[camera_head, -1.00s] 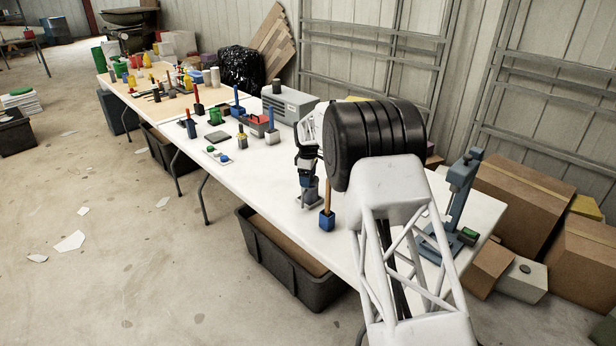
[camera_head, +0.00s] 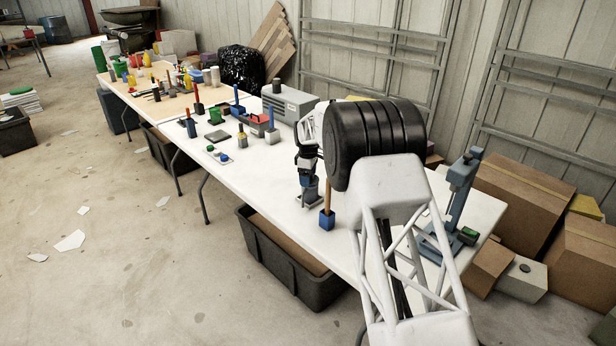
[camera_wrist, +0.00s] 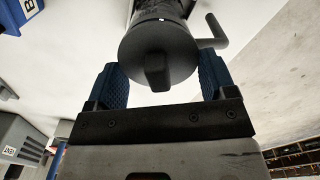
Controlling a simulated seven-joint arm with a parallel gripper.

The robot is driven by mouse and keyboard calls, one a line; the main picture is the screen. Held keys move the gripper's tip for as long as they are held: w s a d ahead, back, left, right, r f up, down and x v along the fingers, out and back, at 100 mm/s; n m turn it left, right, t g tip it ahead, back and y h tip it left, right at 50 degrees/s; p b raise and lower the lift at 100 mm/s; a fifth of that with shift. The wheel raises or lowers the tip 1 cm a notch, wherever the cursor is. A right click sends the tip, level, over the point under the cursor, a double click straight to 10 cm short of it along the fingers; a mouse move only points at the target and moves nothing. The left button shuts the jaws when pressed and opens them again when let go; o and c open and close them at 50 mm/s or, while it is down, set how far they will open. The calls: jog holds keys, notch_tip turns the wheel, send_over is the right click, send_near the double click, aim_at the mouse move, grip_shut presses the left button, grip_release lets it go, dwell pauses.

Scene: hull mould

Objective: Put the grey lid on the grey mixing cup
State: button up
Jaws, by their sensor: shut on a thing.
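In the wrist view, the dark grey lid (camera_wrist: 150,48) is a round disc with a raised knob facing my camera. It sits between the two blue fingers of my gripper (camera_wrist: 163,82), which is shut on it. Beyond the lid, a bent handle (camera_wrist: 212,30) of the grey mixing cup sticks out to the right; the lid hides most of the cup. In the head view my gripper (camera_head: 308,181) points down at the grey mixing cup (camera_head: 313,196) on the white table. I cannot tell whether the lid touches the cup's rim.
A blue block with an upright wooden stick (camera_head: 327,220) stands close to the cup, near the table's front edge. A blue-grey press stand (camera_head: 460,190) is at the right end. Tools and small holders crowd the table farther left; the front strip between is clear.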

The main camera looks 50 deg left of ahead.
jog(key=shift+f, duration=0.4)
dwell(1.1)
jog(key=o, duration=0.8)
jog(key=shift+o, duration=0.2)
jog(key=shift+r, duration=0.15)
jog(key=shift+r, duration=3.35)
